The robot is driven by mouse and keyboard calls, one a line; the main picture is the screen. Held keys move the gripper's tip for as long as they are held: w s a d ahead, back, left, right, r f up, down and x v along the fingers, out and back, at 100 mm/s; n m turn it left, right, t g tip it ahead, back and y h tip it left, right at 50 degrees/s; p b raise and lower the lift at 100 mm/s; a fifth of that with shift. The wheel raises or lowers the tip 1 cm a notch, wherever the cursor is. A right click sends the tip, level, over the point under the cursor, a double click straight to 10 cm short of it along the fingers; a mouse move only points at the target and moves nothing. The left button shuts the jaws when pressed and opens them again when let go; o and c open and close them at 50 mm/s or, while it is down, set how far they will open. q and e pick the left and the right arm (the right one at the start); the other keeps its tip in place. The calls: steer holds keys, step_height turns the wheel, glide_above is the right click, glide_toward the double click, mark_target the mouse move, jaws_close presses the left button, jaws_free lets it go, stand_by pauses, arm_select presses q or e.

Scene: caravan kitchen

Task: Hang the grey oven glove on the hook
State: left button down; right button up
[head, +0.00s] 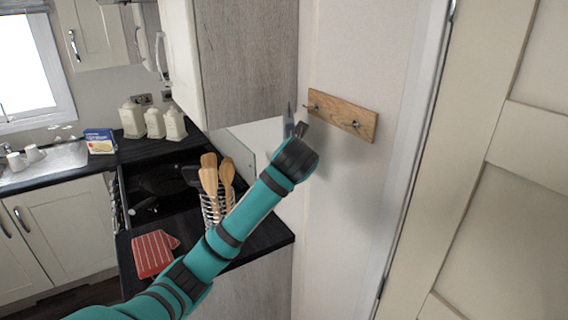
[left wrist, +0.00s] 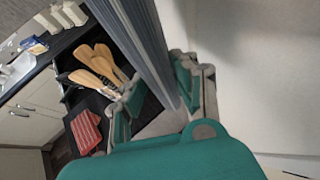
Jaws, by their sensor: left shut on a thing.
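My left gripper (head: 298,128) is raised at the wall, just left of and below a wooden hook board (head: 342,114). It is shut on the grey oven glove (head: 289,117), mostly hidden in the head view and seen as a narrow grey sliver. In the left wrist view the glove (left wrist: 150,40) is a striped grey sheet, nearly edge-on, between the fingers (left wrist: 158,100). The board has a left hook (head: 314,108) and a right hook (head: 355,125). The glove is close to the left hook; I cannot tell whether they touch. My right gripper is not in view.
A red striped oven glove (head: 153,252) lies on the dark counter (head: 262,238). Wooden utensils (head: 210,175) stand in a wire holder beside my arm. A wall cabinet (head: 248,60) is left of the board. A door (head: 490,190) is at right.

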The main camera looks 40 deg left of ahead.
arm_select(q)
steer(key=shift+w+d, duration=0.2)
steer(key=shift+w, duration=0.35)
steer(key=w, duration=0.1)
steer(key=w+d+f, duration=0.1)
steer(key=w, duration=0.1)
steer(key=w+d, duration=0.1)
steer(key=shift+w+f, duration=0.25)
steer(key=shift+f, duration=0.15)
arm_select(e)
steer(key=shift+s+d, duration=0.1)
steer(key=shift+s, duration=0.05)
arm_select(q)
steer(key=shift+d+f, duration=0.1)
stand_by(0.3)
